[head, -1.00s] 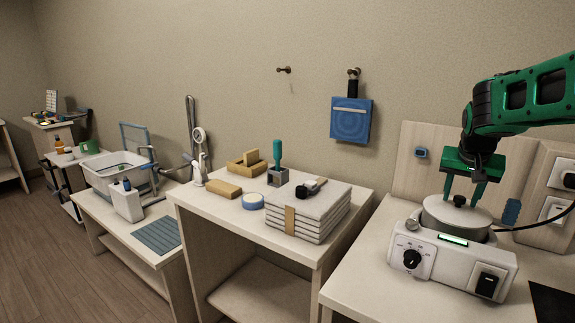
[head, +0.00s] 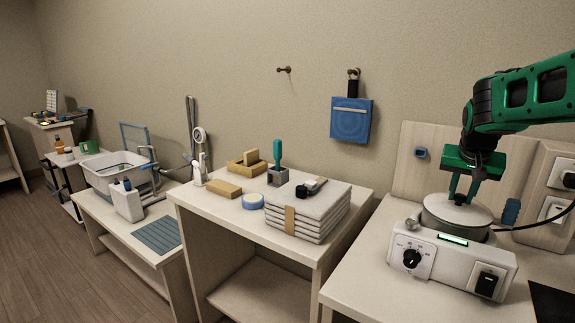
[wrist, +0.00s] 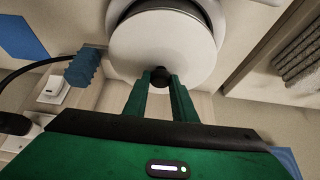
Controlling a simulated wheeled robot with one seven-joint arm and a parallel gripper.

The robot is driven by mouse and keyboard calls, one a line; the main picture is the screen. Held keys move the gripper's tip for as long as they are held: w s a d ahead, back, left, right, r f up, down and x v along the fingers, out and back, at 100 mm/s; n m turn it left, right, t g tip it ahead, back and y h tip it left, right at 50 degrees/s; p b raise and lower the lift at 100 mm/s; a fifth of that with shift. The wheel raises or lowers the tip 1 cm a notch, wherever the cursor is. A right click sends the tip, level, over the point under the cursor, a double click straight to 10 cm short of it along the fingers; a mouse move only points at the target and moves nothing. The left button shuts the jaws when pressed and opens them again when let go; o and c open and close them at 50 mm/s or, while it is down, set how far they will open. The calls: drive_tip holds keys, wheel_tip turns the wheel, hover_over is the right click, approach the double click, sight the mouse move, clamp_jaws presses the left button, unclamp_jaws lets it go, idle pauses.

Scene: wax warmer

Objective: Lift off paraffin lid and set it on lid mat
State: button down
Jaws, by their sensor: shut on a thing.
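The paraffin lid (head: 440,213) is a round pale disc with a dark knob on top. It sits on the white paraffin warmer (head: 440,262). My gripper (head: 460,203) stands upright over the lid, shut on the knob. The wrist view shows the lid (wrist: 165,50) and the dark knob (wrist: 160,77) between my two green fingertips (wrist: 161,84). No gap shows between lid and warmer. I cannot tell for sure which surface is the lid mat; a dark flat patch (head: 555,303) lies at the lower right corner of the head view.
A blue ribbed object (head: 511,212) stands just right of the warmer, with a black cable near it. A wooden panel with sockets (head: 552,208) rises behind. The tabletop left of the warmer (head: 352,288) is clear. Folded towels (head: 310,212) lie on the neighbouring table.

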drive_tip(key=shift+r, duration=0.3)
drive_tip(key=shift+r, duration=1.9)
drive_tip(key=shift+r, duration=0.1)
